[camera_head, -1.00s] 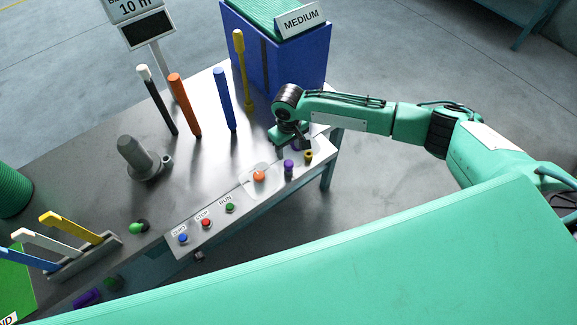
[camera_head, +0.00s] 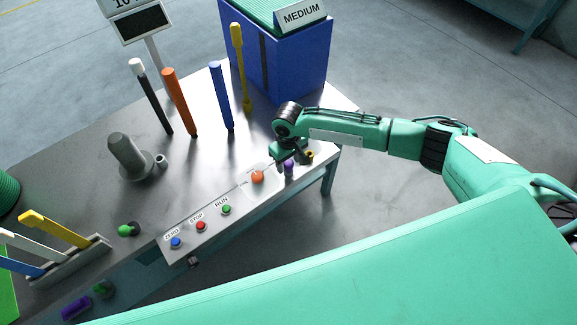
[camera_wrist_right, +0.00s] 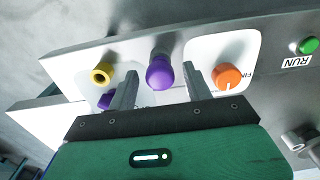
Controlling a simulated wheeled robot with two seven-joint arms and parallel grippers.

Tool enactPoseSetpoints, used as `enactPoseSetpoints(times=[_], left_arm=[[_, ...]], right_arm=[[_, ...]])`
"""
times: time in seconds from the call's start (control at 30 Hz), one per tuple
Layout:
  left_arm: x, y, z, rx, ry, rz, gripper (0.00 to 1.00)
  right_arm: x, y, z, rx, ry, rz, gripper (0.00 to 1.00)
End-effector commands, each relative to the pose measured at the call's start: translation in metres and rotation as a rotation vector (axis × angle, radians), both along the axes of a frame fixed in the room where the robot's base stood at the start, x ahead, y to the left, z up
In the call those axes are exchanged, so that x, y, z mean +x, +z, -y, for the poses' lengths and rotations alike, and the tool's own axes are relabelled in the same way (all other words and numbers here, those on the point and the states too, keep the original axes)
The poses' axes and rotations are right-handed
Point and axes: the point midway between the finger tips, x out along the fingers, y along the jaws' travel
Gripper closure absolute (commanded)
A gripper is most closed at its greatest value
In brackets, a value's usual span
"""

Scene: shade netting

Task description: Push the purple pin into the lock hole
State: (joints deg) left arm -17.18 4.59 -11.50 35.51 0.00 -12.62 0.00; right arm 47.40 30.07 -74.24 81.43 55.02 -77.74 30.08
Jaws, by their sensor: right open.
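The purple pin (camera_head: 289,166) stands on the sloped front panel, between the orange knob and a yellow ring-shaped part (camera_head: 309,157). In the right wrist view the purple pin (camera_wrist_right: 159,73) shows a rounded head between the two fingers of my right gripper (camera_wrist_right: 160,84). The fingers are apart, with a gap on each side of the pin. In the head view my right gripper (camera_head: 284,155) is low over the panel beside the pin. The yellow part (camera_wrist_right: 103,74) has a dark centre. I cannot tell which opening is the lock hole. My left gripper is out of view.
The orange knob (camera_wrist_right: 228,77) is close beside one finger. Green (camera_head: 226,209), red (camera_head: 201,226) and blue (camera_head: 176,243) buttons line the panel. Tall coloured rods, including a blue one (camera_head: 222,98), stand behind. A blue bin (camera_head: 290,65) stands at the back.

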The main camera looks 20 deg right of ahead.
Motion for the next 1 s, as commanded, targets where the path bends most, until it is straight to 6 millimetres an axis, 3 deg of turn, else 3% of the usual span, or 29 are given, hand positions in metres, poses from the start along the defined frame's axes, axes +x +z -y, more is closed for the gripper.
enactPoseSetpoints(times=[0.8,1.0], left_arm=[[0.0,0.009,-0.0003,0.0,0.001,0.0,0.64],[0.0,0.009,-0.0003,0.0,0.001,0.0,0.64]], right_arm=[[-0.0003,0.0,-0.0003,0.0,0.0,0.0,0.49],[-0.0003,0.0,-0.0001,0.0,0.0,0.0,0.86]])
